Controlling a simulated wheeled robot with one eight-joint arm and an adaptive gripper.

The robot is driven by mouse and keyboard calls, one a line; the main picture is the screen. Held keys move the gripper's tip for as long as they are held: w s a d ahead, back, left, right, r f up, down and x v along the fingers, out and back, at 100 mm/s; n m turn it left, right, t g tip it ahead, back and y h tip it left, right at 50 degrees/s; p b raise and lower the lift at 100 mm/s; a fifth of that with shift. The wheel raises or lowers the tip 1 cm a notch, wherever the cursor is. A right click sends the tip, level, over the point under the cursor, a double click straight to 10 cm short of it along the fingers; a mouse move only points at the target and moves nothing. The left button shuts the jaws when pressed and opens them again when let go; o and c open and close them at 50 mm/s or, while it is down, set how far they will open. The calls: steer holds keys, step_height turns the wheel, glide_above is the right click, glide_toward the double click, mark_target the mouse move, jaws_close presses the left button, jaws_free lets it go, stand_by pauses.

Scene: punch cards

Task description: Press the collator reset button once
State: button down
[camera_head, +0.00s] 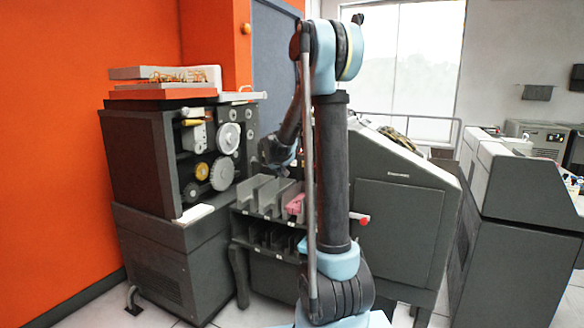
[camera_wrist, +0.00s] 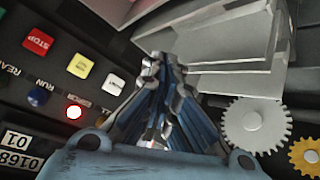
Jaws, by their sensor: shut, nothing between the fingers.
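In the wrist view a dark control panel carries a red STOP button (camera_wrist: 38,41), a yellow button (camera_wrist: 81,66) and a white button (camera_wrist: 115,85). The print on the yellow and white buttons is too small to read surely, so I cannot tell which is reset. My gripper (camera_wrist: 162,66) is shut and empty, its fingertips just right of the white button and apart from it in the picture. In the head view the gripper (camera_head: 276,155) is by the right side of the dark geared machine (camera_head: 150,160); the buttons are not visible there.
A lit red lamp (camera_wrist: 74,112) and a blue lamp (camera_wrist: 37,97) sit below the buttons. A white gear (camera_wrist: 256,125) and a yellow gear (camera_wrist: 306,156) are to the right. Sorting pockets (camera_head: 262,195) stand below my gripper, with a pink item (camera_head: 295,205) there.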

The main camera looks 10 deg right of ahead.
mark_target(292, 165)
steer(key=shift+w+d, duration=0.1)
steer(key=shift+w, duration=0.05)
steer(key=shift+w+d, duration=0.8)
steer(key=shift+w, duration=0.35)
steer(key=shift+w+d, duration=0.85)
steer(key=shift+w, duration=0.25)
steer(key=shift+w+d, duration=0.8)
steer(key=shift+w, duration=0.35)
steer(key=shift+w+d, duration=0.15)
steer(key=shift+w+d+r, duration=0.1)
steer(key=shift+d, duration=0.05)
steer(key=shift+w+d, duration=0.3)
steer(key=shift+w, duration=0.15)
steer(key=shift+s, duration=0.1)
stand_by(0.5)
steer(key=shift+s+a, duration=0.6)
steer(key=shift+s, duration=0.1)
steer(key=shift+s, duration=0.1)
steer(key=shift+s+a, duration=0.75)
steer(key=shift+s, duration=0.2)
steer(key=shift+s+a, duration=0.7)
steer(key=shift+s, duration=0.25)
